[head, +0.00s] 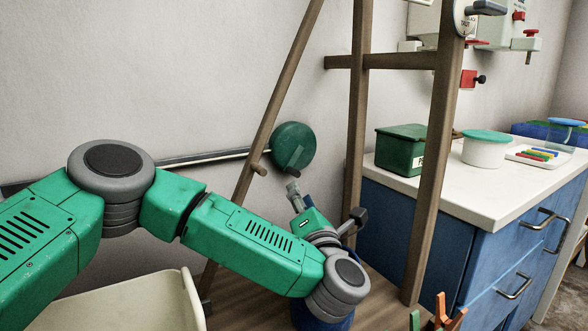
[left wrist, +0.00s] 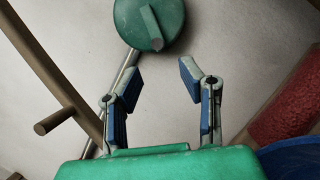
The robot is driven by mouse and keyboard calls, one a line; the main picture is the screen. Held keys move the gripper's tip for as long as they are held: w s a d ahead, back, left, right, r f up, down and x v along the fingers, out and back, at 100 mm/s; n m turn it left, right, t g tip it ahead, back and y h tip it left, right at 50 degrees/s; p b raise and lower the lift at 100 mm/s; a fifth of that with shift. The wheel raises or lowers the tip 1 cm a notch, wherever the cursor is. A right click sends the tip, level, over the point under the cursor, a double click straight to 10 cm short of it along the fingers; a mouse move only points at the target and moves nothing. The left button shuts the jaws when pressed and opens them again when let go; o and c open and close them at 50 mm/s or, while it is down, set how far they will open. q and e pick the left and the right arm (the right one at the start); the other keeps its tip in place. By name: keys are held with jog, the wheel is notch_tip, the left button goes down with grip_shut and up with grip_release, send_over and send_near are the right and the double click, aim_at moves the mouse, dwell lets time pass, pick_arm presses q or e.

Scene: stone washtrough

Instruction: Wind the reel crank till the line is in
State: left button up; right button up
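The reel is a round green disc (head: 293,146) on the wall, behind a wooden frame. Its crank (head: 295,158) is a short green bar across the disc's face. In the left wrist view the reel (left wrist: 148,22) is at the top, with the crank (left wrist: 151,28) pointing down towards the fingers. My left gripper (head: 293,190) is just below the reel in the head view. Its two fingers (left wrist: 160,82) are apart and empty in the left wrist view, below the crank and not around it. The line itself cannot be made out.
A wooden leg with a peg (head: 259,169) stands left of the reel; the peg (left wrist: 54,121) is also left of my fingers. A grey rail (head: 205,157) runs along the wall. Other frame posts (head: 436,150) and a blue counter (head: 484,206) are on the right. A cream basin (head: 125,303) is below.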

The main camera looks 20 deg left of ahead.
aim_at(294, 172)
pick_arm(q)
jog(key=b+x, duration=0.1)
jog(key=x, duration=0.5)
jog(key=shift+w+b, duration=0.35)
jog(key=shift+w, duration=0.05)
jog(key=shift+w+a+r, duration=0.15)
jog(key=shift+w+r, duration=0.25)
jog(key=shift+w, duration=0.3)
jog(key=shift+a, duration=0.35)
jog(key=c, duration=0.6)
jog(key=shift+d, duration=0.1)
grip_shut()
